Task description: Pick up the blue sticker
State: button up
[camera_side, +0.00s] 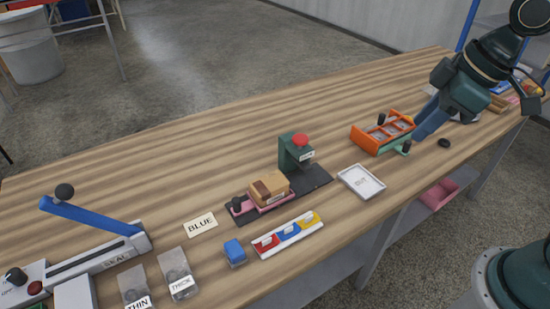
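A narrow white tray (262,252) near the table's front edge has red, blue and yellow sections, each with a small white piece. The blue section (289,231) is in the middle; I cannot tell whether it is the blue sticker. A white card reading BLUE (200,224) lies to its upper left. A small blue block (235,252) stands just left of the tray. My gripper (422,133) is at the upper right, its blue end pointing down beside an orange rack, far from the tray. Its finger opening cannot be made out.
A green press with a red knob (299,139) stands mid-table by a tan block (268,188). A white OUT tray (361,182) lies to its right. The orange rack (367,138) is beyond. A sealer with a blue lever (95,217) and THICK (176,273) and THIN bins are at left.

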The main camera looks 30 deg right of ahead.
jog(key=w+a+f+n+g+y, duration=0.3)
jog(key=w+a+f+n, duration=0.8)
jog(key=a+f, duration=0.2)
notch_tip(320, 180, down, 2)
jog(key=shift+w+f+g, duration=0.25)
jog(key=shift+w+g, duration=0.05)
jog(key=shift+g, duration=0.1)
send_over(288, 229)
jog(key=d, duration=0.3)
jog(key=shift+w+a+f, duration=0.1)
jog(key=shift+a+f, duration=0.05)
jog(key=shift+f, duration=1.85)
jog(key=shift+w+a+f, duration=0.1)
jog(key=shift+f, duration=1.85)
jog(key=shift+x, duration=2.6)
jog(key=shift+s, duration=0.15)
jog(key=shift+c, duration=0.4)
grip_shut()
